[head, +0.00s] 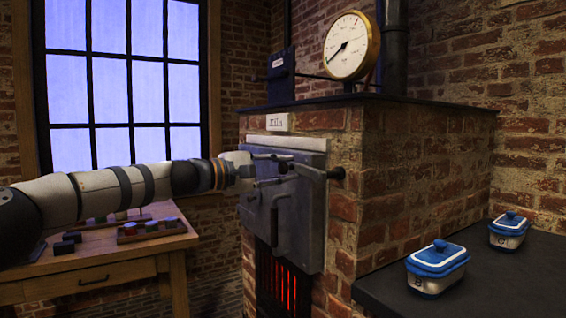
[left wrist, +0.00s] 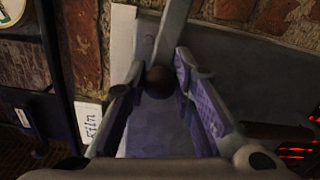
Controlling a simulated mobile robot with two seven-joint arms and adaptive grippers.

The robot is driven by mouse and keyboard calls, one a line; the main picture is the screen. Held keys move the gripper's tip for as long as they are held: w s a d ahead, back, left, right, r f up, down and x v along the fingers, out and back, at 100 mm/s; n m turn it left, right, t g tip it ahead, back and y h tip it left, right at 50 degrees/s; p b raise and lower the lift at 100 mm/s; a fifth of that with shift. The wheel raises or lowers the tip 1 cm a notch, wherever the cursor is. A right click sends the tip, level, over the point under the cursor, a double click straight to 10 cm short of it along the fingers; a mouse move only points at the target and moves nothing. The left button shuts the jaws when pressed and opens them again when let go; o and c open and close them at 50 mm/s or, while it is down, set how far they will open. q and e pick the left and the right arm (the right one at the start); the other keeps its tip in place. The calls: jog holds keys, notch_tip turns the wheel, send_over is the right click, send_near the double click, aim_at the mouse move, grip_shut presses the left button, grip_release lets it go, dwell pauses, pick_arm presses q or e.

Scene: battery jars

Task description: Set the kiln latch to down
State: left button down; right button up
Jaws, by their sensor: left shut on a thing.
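The kiln (head: 385,185) is a brick block with a grey metal door (head: 305,225) on its front. The kiln latch (head: 313,171) is a grey bar across the top of the door. It runs from a dark boss (head: 337,173) at the right, leftward and slightly up, close to level. My left gripper (head: 284,166) is at the bar's left end. In the left wrist view its fingers (left wrist: 158,92) stand on both sides of a dark round knob (left wrist: 158,78) at the bar's end and are shut on it. My right gripper is out of view.
A "Kiln" label (head: 277,122) is above the door, and a dial gauge (head: 352,46) stands on top. Red glow shows in a grate (head: 281,282) below. Blue-lidded jars (head: 437,267) (head: 509,230) stand on a dark counter at right. A wooden table (head: 105,262) with small blocks is at left.

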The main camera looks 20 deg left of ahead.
pick_arm(q)
jog(key=shift+f+n, duration=0.4)
jog(key=shift+d+f, duration=0.1)
jog(key=c, duration=1.3)
grip_release()
jog(key=shift+c, duration=0.2)
jog(key=shift+s+a, duration=0.3)
jog(key=v, duration=1.1)
jog(key=shift+s+a, duration=0.1)
